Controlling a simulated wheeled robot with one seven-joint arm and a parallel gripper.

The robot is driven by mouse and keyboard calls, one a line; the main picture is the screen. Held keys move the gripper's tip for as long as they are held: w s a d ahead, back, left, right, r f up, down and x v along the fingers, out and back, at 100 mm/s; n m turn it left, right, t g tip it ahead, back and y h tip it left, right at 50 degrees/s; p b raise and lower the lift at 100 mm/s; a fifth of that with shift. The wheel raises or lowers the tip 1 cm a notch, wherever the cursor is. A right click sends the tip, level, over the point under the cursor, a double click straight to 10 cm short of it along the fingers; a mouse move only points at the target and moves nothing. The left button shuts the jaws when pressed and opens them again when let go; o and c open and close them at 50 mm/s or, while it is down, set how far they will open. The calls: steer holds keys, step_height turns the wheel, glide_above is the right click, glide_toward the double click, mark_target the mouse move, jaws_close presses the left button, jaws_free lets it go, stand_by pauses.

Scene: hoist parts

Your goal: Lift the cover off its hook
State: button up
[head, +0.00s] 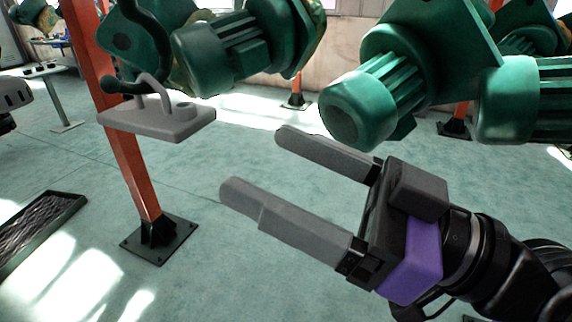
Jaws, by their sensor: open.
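The cover (160,121) is a flat grey plate with a raised loop handle, at the upper left of the head view. Its handle hangs on the dark hook (122,86), which curves down from the green hoist (225,52). My gripper (250,162) is in the middle of the view, with two long grey fingers pointing left. It is open and empty. The fingertips are to the right of the cover and appear lower in the picture, with a gap between them and it. How far apart they are in depth I cannot tell.
More green hoist motors (355,108) hang at the upper right, above and behind my gripper. An orange post (133,165) stands behind the cover on a dark base plate. A black tray (40,225) lies on the floor at left. The floor between is clear.

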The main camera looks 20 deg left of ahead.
mark_target(199, 128)
steer(key=p+x, duration=0.3)
steer(key=x, duration=0.5)
steer(key=shift+s+a+r, duration=0.1)
steer(key=shift+a+r, duration=0.05)
steer(key=shift+p+x, duration=0.75)
steer(key=shift+x, duration=0.55)
steer(key=shift+c, duration=0.5)
jaws_close()
